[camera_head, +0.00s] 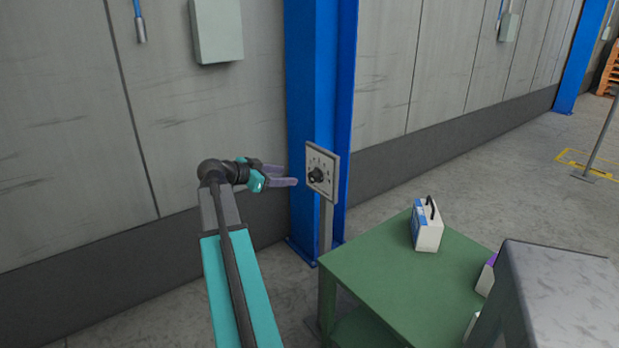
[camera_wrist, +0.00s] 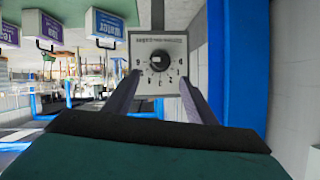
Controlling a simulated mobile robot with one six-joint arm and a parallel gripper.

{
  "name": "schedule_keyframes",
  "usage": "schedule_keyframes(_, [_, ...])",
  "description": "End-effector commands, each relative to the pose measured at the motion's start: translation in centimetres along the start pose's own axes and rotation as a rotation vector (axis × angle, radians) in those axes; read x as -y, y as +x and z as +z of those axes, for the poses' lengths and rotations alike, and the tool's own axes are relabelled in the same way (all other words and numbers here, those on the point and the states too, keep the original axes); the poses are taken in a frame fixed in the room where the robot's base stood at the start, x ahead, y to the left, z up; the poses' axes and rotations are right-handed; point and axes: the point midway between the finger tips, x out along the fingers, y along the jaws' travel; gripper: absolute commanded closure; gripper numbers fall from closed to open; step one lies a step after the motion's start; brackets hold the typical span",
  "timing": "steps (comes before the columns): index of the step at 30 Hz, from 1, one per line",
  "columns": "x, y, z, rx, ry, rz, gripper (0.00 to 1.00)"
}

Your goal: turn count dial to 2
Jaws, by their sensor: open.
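The count dial is a black round knob (camera_head: 316,174) on a pale square plate (camera_head: 329,161), mounted on a post in front of the blue column. In the wrist view the knob (camera_wrist: 160,61) sits mid-plate, with markings around its lower and side edges on the plate (camera_wrist: 144,42). The knob's pointer setting is too small to tell. My gripper (camera_head: 294,178) is open and empty, pointing at the dial from the left. In the wrist view my gripper (camera_wrist: 159,82) has its fingers spread to either side below the knob, apparently short of it.
A green table (camera_head: 385,270) stands right of the post, with a white and blue handled box (camera_head: 428,226) on it. A grey metal housing (camera_head: 565,285) fills the lower right. The blue column (camera_head: 312,80) and the wall are close behind the dial.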

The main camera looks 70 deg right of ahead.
Motion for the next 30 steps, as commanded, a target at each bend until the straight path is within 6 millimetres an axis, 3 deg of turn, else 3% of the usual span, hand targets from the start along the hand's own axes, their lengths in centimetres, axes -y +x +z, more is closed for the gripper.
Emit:
schedule_keyframes(24, [0.0, 11.0, -0.1, 0.001, -0.001, 0.002, 0.49])
schedule_keyframes(30, [0.0, 12.5, -0.1, 0.001, 0.0, 0.001, 0.49])
